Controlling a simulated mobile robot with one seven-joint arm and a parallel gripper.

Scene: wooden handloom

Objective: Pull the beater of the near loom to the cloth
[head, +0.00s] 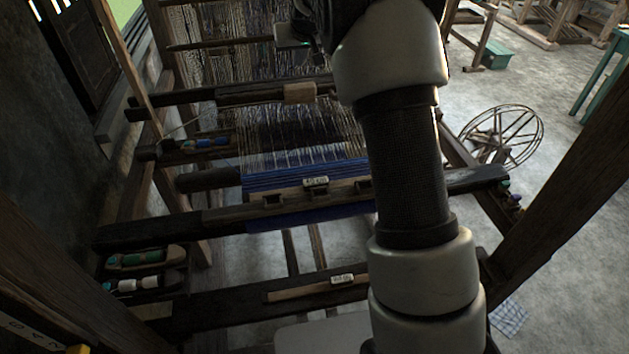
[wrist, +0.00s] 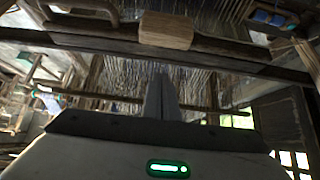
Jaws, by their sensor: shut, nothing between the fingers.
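The beater (head: 245,97) of the near loom is a dark crossbar with a pale wooden block (head: 300,93) at its middle. Behind it hang the warp threads. The blue cloth (head: 300,218) lies nearer, with a clear gap of bare warp between it and the beater. In the wrist view the pale block (wrist: 166,30) and dark bar cross the top, apart from my fingers. My gripper (wrist: 160,90) is shut and empty, with its fingers together against the threads. In the head view my arm hides part of the beater's right side and most of the gripper.
A dark beam (head: 150,229) crosses in front of the cloth. Shuttles (head: 145,258) lie in holders at the left. Loom posts stand on both sides. A spoked wheel (head: 500,135) stands at the right, with open floor beyond it.

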